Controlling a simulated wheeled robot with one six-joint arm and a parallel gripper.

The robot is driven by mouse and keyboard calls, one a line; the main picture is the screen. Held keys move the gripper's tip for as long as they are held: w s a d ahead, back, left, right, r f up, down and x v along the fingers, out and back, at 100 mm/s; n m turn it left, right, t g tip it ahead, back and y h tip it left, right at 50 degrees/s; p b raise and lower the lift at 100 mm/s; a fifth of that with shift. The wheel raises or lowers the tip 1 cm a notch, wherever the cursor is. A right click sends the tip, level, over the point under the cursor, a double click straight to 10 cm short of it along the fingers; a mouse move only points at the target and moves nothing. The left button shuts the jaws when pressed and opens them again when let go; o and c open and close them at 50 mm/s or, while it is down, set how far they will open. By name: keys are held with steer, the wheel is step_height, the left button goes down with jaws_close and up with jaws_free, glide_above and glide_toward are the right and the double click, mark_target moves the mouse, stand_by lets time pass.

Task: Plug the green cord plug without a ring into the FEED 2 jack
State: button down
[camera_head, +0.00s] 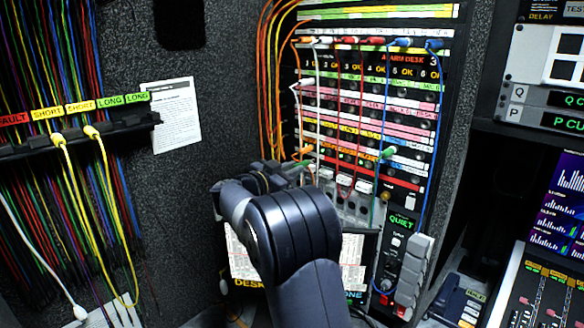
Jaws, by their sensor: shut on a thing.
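My dark gripper (284,171) is near the lower left part of the patch panel, partly hidden behind my own wrist. I cannot tell from here whether this plug has a ring. Another green plug (386,153) sticks out of the panel's lower right, with a green cord hanging down. The patch panel (400,108) has rows of jacks under coloured label strips. The jack labels are too small to read, so I cannot pick out FEED 2.
White, red, blue and orange cords hang across the panel's front. Yellow plugs (57,139) hang from a labelled cord rack (30,150) at the left. A paper sheet (176,114) is on the dark wall. Mixer controls (545,300) and screens stand at the right.

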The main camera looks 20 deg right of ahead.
mark_target(308, 161)
steer(key=p+x, duration=0.2)
steer(key=x, duration=0.2)
steer(key=shift+r, duration=0.1)
steer(key=shift+p+x, duration=0.3)
steer(key=shift+x, duration=0.6)
steer(key=shift+p, duration=1.1)
stand_by(0.8)
steer(key=shift+x, duration=2.05)
steer(key=c, duration=1.3)
jaws_free()
steer(key=b+v, duration=0.3)
steer(key=v, duration=0.7)
steer(key=shift+s+a, duration=0.2)
steer(key=shift+a, duration=0.15)
